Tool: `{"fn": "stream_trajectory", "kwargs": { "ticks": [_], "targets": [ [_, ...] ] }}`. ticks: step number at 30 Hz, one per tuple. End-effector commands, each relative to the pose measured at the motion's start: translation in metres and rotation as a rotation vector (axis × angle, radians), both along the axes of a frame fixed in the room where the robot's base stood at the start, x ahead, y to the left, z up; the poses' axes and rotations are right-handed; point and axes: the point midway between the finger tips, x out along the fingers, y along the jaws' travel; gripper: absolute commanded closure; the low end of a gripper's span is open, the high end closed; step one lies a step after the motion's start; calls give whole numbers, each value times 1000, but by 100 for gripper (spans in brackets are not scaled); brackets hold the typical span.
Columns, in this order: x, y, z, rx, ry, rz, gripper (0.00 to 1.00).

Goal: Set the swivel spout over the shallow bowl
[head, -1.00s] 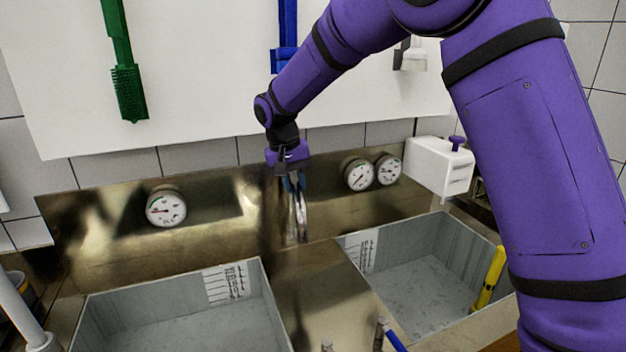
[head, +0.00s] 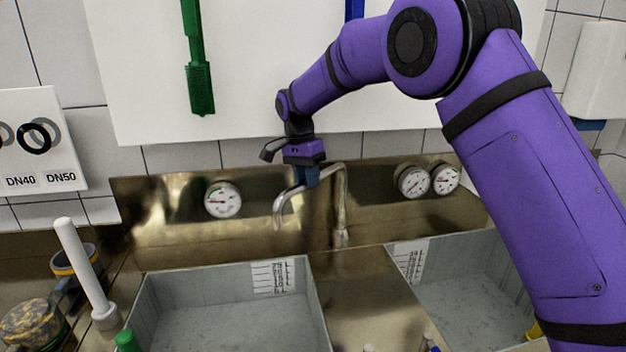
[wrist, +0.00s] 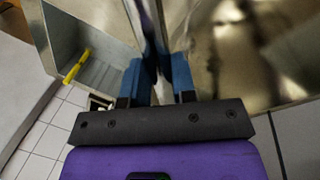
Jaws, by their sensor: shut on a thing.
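The swivel spout (head: 341,195) is a shiny bent metal tube rising behind the strip between two sunk basins. Its outlet (head: 278,222) hangs down at the left, near the back edge of the left basin (head: 160,318). The right basin (head: 478,262) is partly hidden by my arm. I cannot tell from the picture which basin is the shallow bowl. My gripper (head: 308,182) is shut on the upper run of the spout. In the wrist view, the blue fingers (wrist: 158,85) sit on either side of the tube (wrist: 148,30).
A steel backsplash (head: 150,212) with round gauges (head: 222,200) stands close behind the spout. A green brush (head: 198,85) hangs on the white board above. A white upright rod (head: 82,265) stands left of the left basin. A yellow object (wrist: 77,66) is in the right basin.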

Motion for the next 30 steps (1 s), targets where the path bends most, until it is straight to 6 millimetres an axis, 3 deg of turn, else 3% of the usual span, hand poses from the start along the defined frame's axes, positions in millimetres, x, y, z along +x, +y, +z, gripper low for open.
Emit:
{"fn": "stream_trajectory", "kwargs": {
  "ticks": [14, 15, 17, 30],
  "targets": [
    [2, 0, 1, -1, -3, -13, 100],
    [2, 0, 1, -1, -3, -13, 66],
    [2, 0, 1, -1, -3, -13, 52],
    [2, 1, 8, 1, -2, -12, 50]
  ]
}}
